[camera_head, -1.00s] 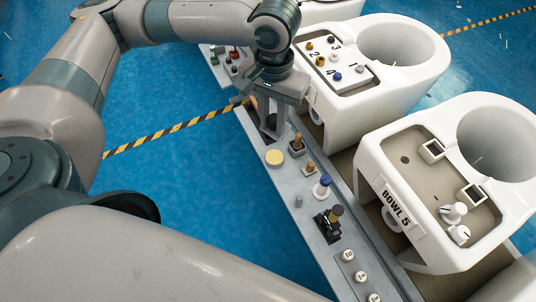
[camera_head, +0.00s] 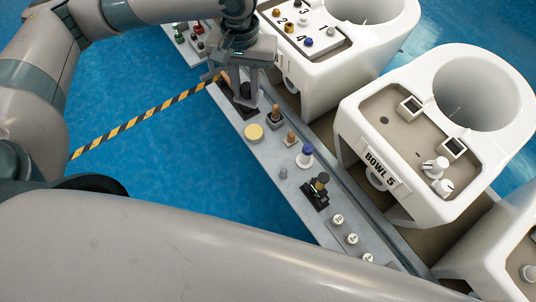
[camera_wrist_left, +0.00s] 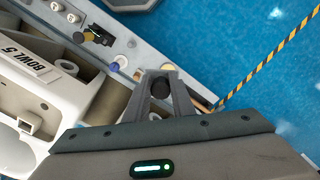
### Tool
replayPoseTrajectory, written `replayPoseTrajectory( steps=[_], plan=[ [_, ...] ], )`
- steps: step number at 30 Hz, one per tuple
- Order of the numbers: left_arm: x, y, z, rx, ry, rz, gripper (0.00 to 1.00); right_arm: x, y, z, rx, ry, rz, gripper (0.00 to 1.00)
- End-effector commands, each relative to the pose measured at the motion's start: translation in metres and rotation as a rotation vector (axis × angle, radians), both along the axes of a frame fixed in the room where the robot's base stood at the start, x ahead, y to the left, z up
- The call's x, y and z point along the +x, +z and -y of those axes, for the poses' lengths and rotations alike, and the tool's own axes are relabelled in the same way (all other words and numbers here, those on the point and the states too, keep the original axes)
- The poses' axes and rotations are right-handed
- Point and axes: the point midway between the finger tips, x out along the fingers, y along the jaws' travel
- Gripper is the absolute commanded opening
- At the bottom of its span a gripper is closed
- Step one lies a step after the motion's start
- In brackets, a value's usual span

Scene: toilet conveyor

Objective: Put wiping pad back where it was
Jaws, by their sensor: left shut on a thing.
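My left gripper (camera_head: 246,98) is over the far end of the grey ledge (camera_head: 263,156) in the head view, fingers pointing down. It is shut on a dark, round-ended thing (camera_wrist_left: 160,88), which also shows between the fingers in the wrist view. I take this to be the wiping pad, but its pad face is hidden. A black patch, possibly a holder, lies on the ledge just below the fingers; I cannot tell whether the held thing touches it. A yellow disc (camera_head: 254,132) lies nearby on the ledge. My right gripper is not in view.
Close by stand a brown-handled piece (camera_head: 275,114), a brown peg (camera_head: 291,139), a blue-topped white bottle (camera_head: 305,155) and a black stand (camera_head: 316,195). White toilet bowls (camera_head: 425,130) line the ledge's right side. The blue floor (camera_head: 130,180) on its left is open.

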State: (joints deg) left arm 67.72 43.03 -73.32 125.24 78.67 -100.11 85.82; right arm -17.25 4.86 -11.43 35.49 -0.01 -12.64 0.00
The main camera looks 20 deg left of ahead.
Motion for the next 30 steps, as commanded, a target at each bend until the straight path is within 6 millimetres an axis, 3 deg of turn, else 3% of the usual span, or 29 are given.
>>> replayPoseTrajectory(
  steps=[9, 18, 24, 30],
  plan=[
    [0.033, -0.087, 0.037, -0.023, 0.402, -0.081, 0.0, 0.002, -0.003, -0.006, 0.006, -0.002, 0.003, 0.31],
    [0.035, -0.18, 0.049, -0.067, 0.8, -0.133, 0.0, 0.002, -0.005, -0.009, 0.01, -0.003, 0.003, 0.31],
    [0.028, -0.217, 0.049, -0.09, 0.943, -0.143, 0.0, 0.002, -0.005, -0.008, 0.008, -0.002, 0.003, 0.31],
    [0.026, -0.227, 0.048, -0.101, 0.986, -0.144, 0.0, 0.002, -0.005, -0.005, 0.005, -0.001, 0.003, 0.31]
  ],
)
